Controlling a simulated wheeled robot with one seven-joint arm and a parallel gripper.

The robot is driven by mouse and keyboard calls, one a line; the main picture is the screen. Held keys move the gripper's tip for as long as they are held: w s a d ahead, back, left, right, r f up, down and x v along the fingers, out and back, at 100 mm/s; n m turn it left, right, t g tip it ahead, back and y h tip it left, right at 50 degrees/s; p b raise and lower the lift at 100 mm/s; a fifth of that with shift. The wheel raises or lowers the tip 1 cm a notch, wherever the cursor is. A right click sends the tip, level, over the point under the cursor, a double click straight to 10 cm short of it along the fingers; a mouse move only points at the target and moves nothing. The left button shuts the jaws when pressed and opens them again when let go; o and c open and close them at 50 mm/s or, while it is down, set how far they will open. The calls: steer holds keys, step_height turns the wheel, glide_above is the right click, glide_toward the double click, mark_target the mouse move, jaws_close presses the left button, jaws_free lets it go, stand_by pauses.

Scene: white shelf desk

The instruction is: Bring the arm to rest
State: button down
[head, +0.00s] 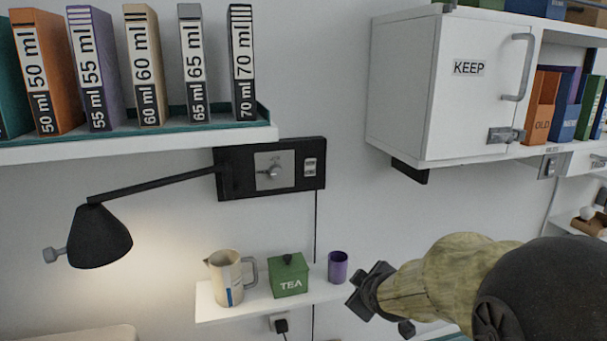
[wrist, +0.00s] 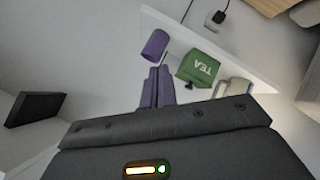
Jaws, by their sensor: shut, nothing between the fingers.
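My gripper (head: 368,292) shows at the lower right of the head view, just right of the small white shelf and close to the purple cup (head: 338,266). In the wrist view my gripper's fingers (wrist: 157,88) are together and hold nothing. The purple cup (wrist: 155,46) appears just beyond the fingertips there; I cannot tell the exact gap. My arm (head: 450,272) reaches in from the right edge of the head view.
A jug (head: 226,280) and a green TEA box (head: 288,278) stand on the small shelf (head: 212,312). A black lamp (head: 98,238) hangs at left from a wall panel (head: 235,184). A KEEP cabinet (head: 455,95) is above my arm. Binders (head: 145,68) line the upper left shelf.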

steer(key=s+d+f+m+g, duration=0.1)
steer(key=s+f+m+g, duration=0.2)
steer(key=s, duration=0.6)
steer(key=s+f+m+g, duration=0.4)
steer(key=s+f+m, duration=0.3)
steer(key=s, duration=0.2)
steer(key=shift+s+d+f+g+h, duration=0.2)
steer(key=shift+s+d+g+h, duration=0.1)
steer(key=shift+s+d, duration=0.1)
